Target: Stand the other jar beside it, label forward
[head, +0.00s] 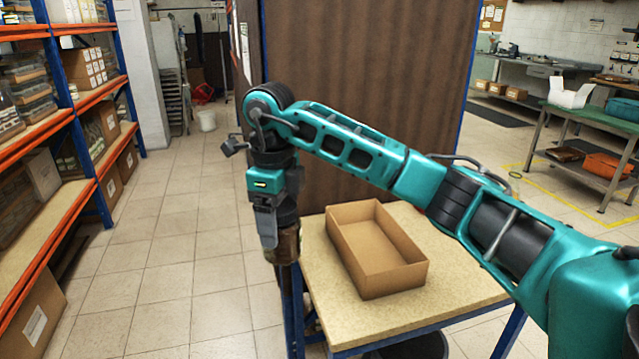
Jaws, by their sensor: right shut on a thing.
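My right gripper (274,230) hangs downward at the left edge of the table (440,305), left of the open box. It is shut on a brownish jar (286,247), which shows only in part below the fingers. I cannot make out a label on it, and I cannot tell how far it is from the table edge. An open cardboard box (395,278) sits on the table, and its visible inside looks empty. No second jar shows in this view. My left gripper is not in view.
A brown panel (365,70) stands behind the table. Shelving with boxes (85,70) runs along the left. A green workbench (600,118) stands at the right. The tiled floor left of the table is clear. A dark bin (415,346) is under the table.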

